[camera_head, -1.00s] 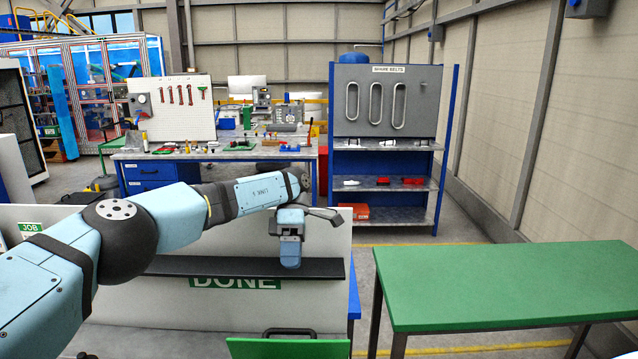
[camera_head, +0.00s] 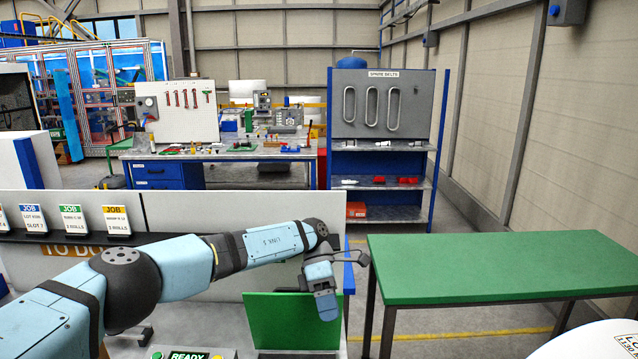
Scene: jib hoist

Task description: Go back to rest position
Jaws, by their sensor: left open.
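My left arm comes in from the lower left, and my left gripper (camera_head: 360,258) is at its end, near the middle of the view. Its dark jaw parts stick out to the right and are open, with nothing seen between them. The gripper is in front of the right end of the white board (camera_head: 170,212) and above and beside an upright green panel (camera_head: 272,318). It appears apart from the green table (camera_head: 500,268) to its right. My right gripper is not in view.
Several job cards (camera_head: 70,220) stand on the board's ledge above a "TO DO" label (camera_head: 70,251). A "READY" panel (camera_head: 188,355) is at the bottom. A round white top (camera_head: 590,343) shows at lower right. The green table is bare. A spare belts rack (camera_head: 383,110) stands behind.

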